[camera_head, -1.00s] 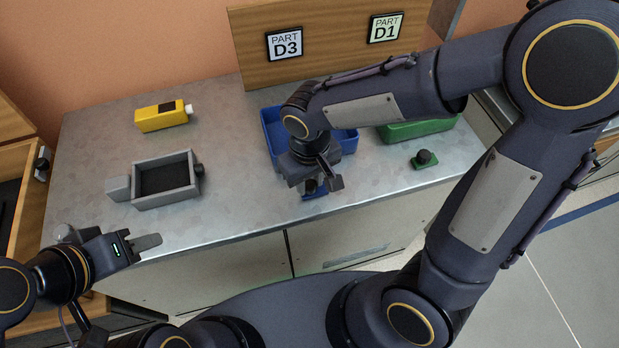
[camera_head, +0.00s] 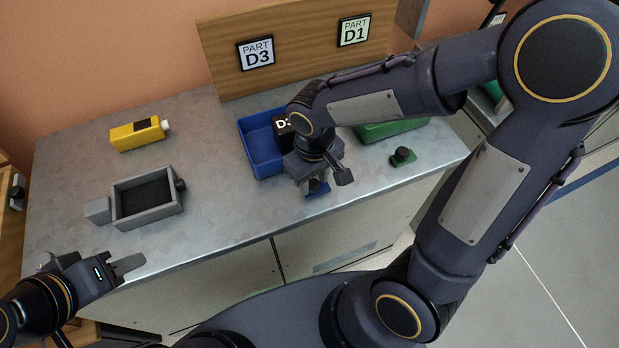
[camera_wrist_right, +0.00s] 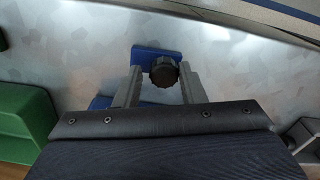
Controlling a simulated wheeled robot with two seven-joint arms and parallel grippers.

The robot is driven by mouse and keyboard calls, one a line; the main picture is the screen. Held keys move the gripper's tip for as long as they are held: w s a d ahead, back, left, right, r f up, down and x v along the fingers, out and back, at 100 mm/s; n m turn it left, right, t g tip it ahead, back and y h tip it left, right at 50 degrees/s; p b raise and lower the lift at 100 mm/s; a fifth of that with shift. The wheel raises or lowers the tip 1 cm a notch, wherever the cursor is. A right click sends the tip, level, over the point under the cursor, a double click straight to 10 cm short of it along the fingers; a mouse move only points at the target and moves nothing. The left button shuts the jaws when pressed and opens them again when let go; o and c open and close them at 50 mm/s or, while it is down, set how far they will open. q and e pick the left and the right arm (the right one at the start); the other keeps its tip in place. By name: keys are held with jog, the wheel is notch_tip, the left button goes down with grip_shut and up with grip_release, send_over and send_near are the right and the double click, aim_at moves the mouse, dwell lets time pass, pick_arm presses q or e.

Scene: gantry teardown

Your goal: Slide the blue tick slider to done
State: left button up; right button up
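The blue tick slider (camera_head: 318,190) is a small blue plate with a dark round knob, near the bench's front edge. The plate (camera_wrist_right: 150,53) and knob (camera_wrist_right: 163,70) show clearly in the right wrist view. My right gripper (camera_head: 314,182) is over it, pointing down. Its fingers (camera_wrist_right: 160,82) stand apart on both sides of the knob.
A blue tray (camera_head: 252,150) holds a dark block marked D (camera_head: 283,124). A grey box (camera_head: 148,216) and yellow bottle (camera_head: 138,134) are at left. Bare bench lies between.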

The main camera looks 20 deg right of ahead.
aim_at(314, 182)
jog(key=shift+o, duration=1.3)
jog(key=shift+d, duration=0.1)
notch_tip(314, 182, up, 8)
jog(key=shift+f+p, duration=0.1)
jog(key=shift+p, duration=0.45)
jog(key=s+d+r+m+t+y+p, duration=0.2)
jog(key=s+d+r+m+t, duration=0.3)
jog(key=s, duration=0.5)
jog(key=shift+s+d+r+t+y+p, duration=0.3)
jog(key=shift+s+d+r+t+y, duration=0.15)
jog(key=shift+y, duration=0.45)
